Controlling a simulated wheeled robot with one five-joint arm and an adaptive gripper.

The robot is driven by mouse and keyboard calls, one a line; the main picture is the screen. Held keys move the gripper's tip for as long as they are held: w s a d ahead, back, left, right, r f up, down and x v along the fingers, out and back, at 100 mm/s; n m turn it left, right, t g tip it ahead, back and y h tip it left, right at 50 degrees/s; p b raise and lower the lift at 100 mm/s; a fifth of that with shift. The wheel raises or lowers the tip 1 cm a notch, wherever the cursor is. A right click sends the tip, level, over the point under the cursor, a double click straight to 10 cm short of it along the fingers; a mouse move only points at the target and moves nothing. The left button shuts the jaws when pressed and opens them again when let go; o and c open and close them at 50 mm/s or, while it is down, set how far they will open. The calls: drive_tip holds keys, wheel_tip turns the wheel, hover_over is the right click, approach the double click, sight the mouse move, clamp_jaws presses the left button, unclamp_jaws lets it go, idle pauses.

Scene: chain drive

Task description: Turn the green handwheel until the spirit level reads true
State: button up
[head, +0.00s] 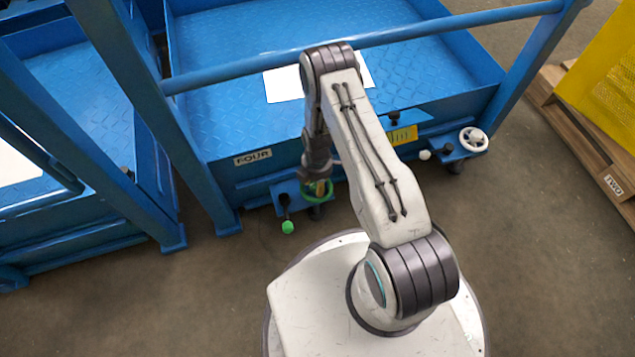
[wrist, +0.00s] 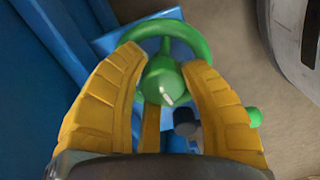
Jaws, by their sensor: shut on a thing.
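The green handwheel (head: 329,194) is low on the front of the blue platform, mostly behind my gripper in the head view. In the wrist view its rim (wrist: 193,35) and hub (wrist: 160,78) show clearly. My gripper (head: 318,184) points down onto it. Its yellow fingers (wrist: 162,85) are shut on the wheel around the hub, inside or across the rim. A small yellow marked piece (head: 402,135) is on the platform's front, partly behind my arm. I cannot tell whether it is the spirit level, and no bubble can be read.
A green knob (head: 288,227) hangs left of the handwheel. A white handwheel (head: 473,139) and white knob (head: 425,155) are to the right. A "FOUR" plate (head: 253,157) marks the platform (head: 225,170). A blue rail (head: 450,24) crosses behind my arm. A pallet (head: 585,135) stands far right.

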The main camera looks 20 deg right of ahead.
drive_tip(key=shift+s+f, duration=0.1)
drive_tip(key=shift+s, duration=0.05)
drive_tip(key=shift+c, duration=0.7)
drive_tip(key=m, duration=0.5)
drive_tip(key=shift+s+d+b, duration=0.1)
drive_tip(key=shift+s+b, duration=0.15)
drive_tip(key=shift+b, duration=0.1)
drive_tip(key=o, duration=1.1)
drive_tip(key=shift+o, duration=0.2)
drive_tip(key=shift+w, duration=0.15)
drive_tip(key=shift+r, duration=0.6)
wheel_tip(320, 180, up, 11)
drive_tip(key=shift+f, duration=0.1)
